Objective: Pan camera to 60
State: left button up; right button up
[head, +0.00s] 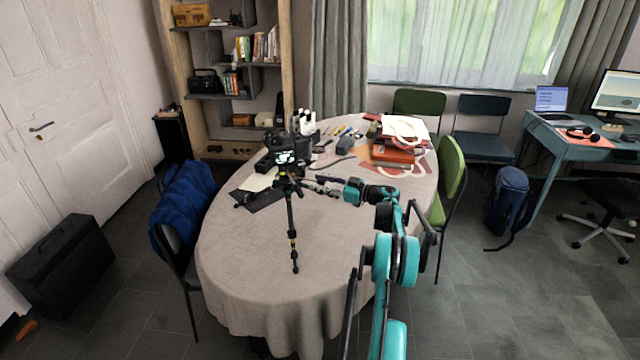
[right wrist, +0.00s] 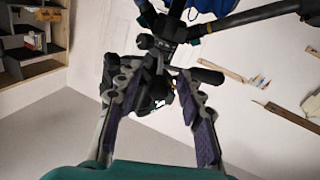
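A black camera (head: 284,150) with a lit rear screen sits on a dark tripod (head: 292,222) standing on the oval table (head: 240,262). My right gripper (head: 318,187) reaches in from the right, close to the tripod head just below the camera. In the right wrist view, its two purple-padded fingers (right wrist: 150,82) are spread apart. The tripod head and handle parts (right wrist: 165,40) show beyond and between the fingertips; I cannot tell whether they touch. My left gripper is not in view.
Books and papers (head: 393,155) lie at the table's back right, with small tools and a white hand-shaped object (head: 305,122) behind the camera. A chair with a blue jacket (head: 185,205) stands left, a green chair (head: 450,175) right. The table's front is clear.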

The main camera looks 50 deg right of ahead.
jog(key=shift+s+d, duration=0.1)
jog(key=v, duration=1.1)
jog(key=shift+s, duration=0.4)
jog(key=shift+d, duration=0.1)
